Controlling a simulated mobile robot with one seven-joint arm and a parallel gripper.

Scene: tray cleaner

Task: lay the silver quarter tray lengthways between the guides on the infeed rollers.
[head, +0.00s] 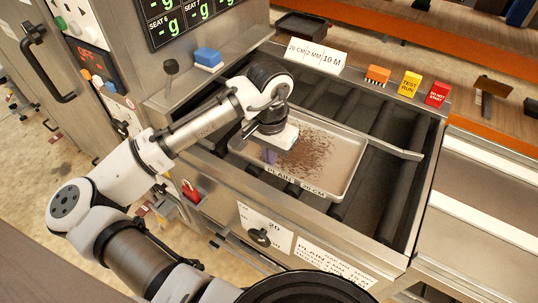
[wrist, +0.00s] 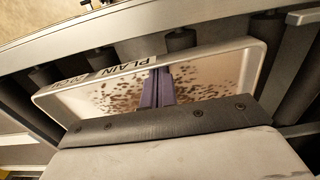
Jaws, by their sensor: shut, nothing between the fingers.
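The silver quarter tray (head: 345,177) lies on the dark infeed rollers (head: 405,190), with brown specks spread over its floor. The near guide rail (head: 280,205) and a far guide (head: 385,145) flank the rollers. My gripper (head: 272,157) is over the tray's left part. In the wrist view its purple fingers (wrist: 157,92) are together with nothing between them, over the speckled floor. Whether they touch the tray is unclear.
Bare rollers lie right of the tray.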

